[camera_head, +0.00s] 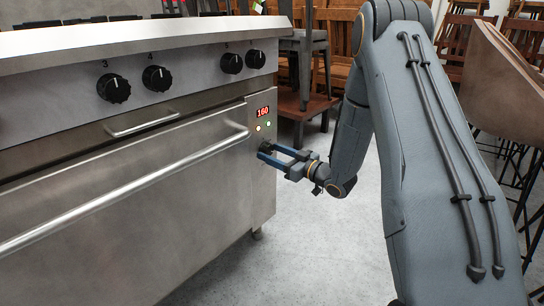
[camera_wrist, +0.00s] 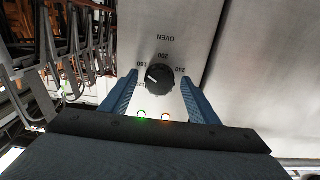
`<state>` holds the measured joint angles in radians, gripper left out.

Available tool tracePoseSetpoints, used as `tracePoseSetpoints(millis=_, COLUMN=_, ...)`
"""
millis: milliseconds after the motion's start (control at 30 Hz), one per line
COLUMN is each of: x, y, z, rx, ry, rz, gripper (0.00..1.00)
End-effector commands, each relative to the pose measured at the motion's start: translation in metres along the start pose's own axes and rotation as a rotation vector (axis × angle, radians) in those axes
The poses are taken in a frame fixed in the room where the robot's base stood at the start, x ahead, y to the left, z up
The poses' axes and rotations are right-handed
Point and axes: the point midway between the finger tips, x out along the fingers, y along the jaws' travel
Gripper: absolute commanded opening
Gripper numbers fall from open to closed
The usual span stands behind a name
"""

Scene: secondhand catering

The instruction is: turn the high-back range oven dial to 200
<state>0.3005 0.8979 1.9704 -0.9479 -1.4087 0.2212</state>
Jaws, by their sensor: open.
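The oven dial (camera_wrist: 160,79) is a round black knob in the wrist view, on a steel panel marked OVEN. Its white pointer mark lies towards the left of the picture. The printed 200 (camera_wrist: 159,54) is above the knob, with 240 to its right. In the head view the red display (camera_head: 263,112) above the dial reads 160. My gripper (camera_head: 265,152) is open at the panel, its blue fingers pointing at the dial, which they partly hide. In the wrist view the fingers stand on either side of the dial, with a gap on each side.
The range's long oven door handle (camera_head: 130,188) runs left of the panel. Several black burner knobs (camera_head: 158,78) line the front above. Stacked chairs and a brown table (camera_head: 302,104) stand behind. The grey floor (camera_head: 310,245) is clear beside the range.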

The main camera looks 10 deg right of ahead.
Motion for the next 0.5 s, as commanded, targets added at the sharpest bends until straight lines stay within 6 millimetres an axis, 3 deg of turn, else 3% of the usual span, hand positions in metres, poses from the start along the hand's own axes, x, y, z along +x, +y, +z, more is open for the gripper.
tracePoseSetpoints(millis=367, x=0.0068, y=0.0002, z=-0.0005, rx=0.0, ry=0.0, rz=0.001, gripper=0.55)
tracePoseSetpoints(millis=500, x=0.0067, y=0.0001, z=-0.0003, rx=0.0, ry=0.0, rz=0.001, gripper=0.31)
